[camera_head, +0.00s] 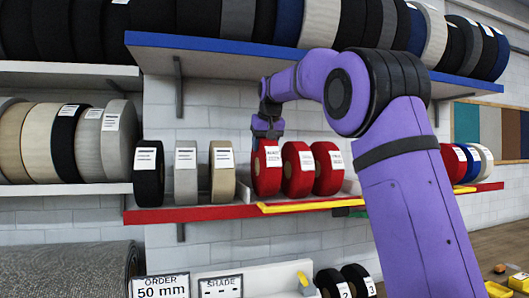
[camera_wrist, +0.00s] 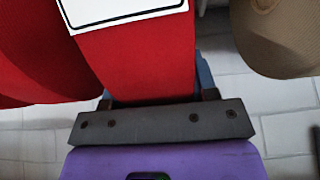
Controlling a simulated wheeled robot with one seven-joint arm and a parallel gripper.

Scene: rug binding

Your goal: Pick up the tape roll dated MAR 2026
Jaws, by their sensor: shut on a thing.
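Three red tape rolls with white labels stand side by side on the red-edged shelf in the head view. My gripper (camera_head: 266,136) is shut on the left red roll (camera_head: 264,176), reaching it from above and behind. The roll stands upright, at shelf level; I cannot tell whether it touches the shelf. Its label looks like MAR 2026, but the small print is not sure. The middle red roll (camera_head: 298,170) and right red roll (camera_head: 328,168) stand to its right. In the wrist view the held roll (camera_wrist: 140,65) fills the jaws, its label partly cut off; the fingertips are mostly hidden.
A tan roll (camera_head: 223,171) stands left of the held roll, with a gap, beside a grey roll (camera_head: 186,173) and a black roll (camera_head: 148,173). A blue-edged shelf (camera_head: 215,46) with large rolls hangs above. A yellow strip (camera_head: 305,205) runs along the shelf's front.

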